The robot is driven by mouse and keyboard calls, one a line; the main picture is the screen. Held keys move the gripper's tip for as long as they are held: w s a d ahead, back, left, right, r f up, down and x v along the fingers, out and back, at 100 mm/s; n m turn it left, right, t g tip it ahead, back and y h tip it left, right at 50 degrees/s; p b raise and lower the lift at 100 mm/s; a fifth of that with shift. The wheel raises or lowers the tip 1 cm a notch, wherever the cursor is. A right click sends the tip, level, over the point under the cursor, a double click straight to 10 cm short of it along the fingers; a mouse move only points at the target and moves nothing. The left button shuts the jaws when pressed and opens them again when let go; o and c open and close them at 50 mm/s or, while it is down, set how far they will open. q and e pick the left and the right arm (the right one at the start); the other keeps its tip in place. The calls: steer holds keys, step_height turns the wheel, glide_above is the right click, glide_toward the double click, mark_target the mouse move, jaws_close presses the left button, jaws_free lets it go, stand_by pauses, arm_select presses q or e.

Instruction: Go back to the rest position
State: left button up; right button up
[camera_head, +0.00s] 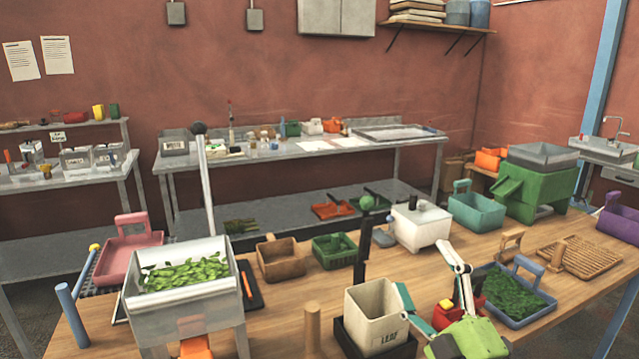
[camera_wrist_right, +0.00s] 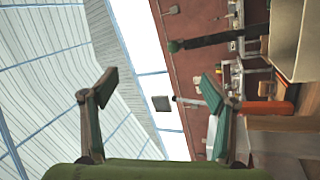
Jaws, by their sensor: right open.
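My right gripper (camera_head: 432,272) is at the front of the wooden table in the head view, green-bodied with its two fingers spread and pointing up. It is empty. The right wrist view also shows the gripper (camera_wrist_right: 159,84) with its teal pads wide apart and nothing between them. The cream container marked LEAF (camera_head: 370,311) stands on a dark base just left of the gripper. In the picture the left finger overlaps the container's right edge; I cannot tell whether they touch. My left gripper is not in view.
A grey bin of green leaves (camera_head: 160,310) stands at the front left. A blue tray of dark herbs (camera_head: 537,312) lies right of my gripper. A wooden peg (camera_head: 312,330), a white machine (camera_head: 420,226) and several small baskets crowd the table (camera_head: 318,283).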

steer(key=s+d+f+m+g+h, duration=0.2)
steer(key=s+f+m+g+h, duration=0.15)
steer(key=f, duration=0.45)
steer(key=s+d+f+m+g+h, duration=0.2)
steer(key=s+d+f+m, duration=0.15)
steer(key=f, duration=0.35)
steer(key=s+d+f+m+g+h, duration=0.25)
steer(key=f+m, duration=0.25)
steer(key=f, duration=0.3)
steer(key=s+a+f+m+g+y, duration=0.1)
steer(key=s+a+f+g, duration=0.2)
steer(key=s+f+g, duration=0.55)
steer(key=s+a+f+m+g+y, duration=0.1)
steer(key=s+a+f+g, duration=0.3)
steer(key=s, duration=0.9)
step_height(320, 180, down, 27)
steer(key=s+d+t, duration=0.1)
steer(key=s, duration=0.1)
steer(key=s+d+f, duration=0.3)
steer(key=s+f, duration=1.3)
steer(key=s, duration=0.1)
steer(key=shift+d+f+g+b, duration=0.2)
steer(key=shift+f+g+b, duration=0.2)
steer(key=shift+g, duration=0.05)
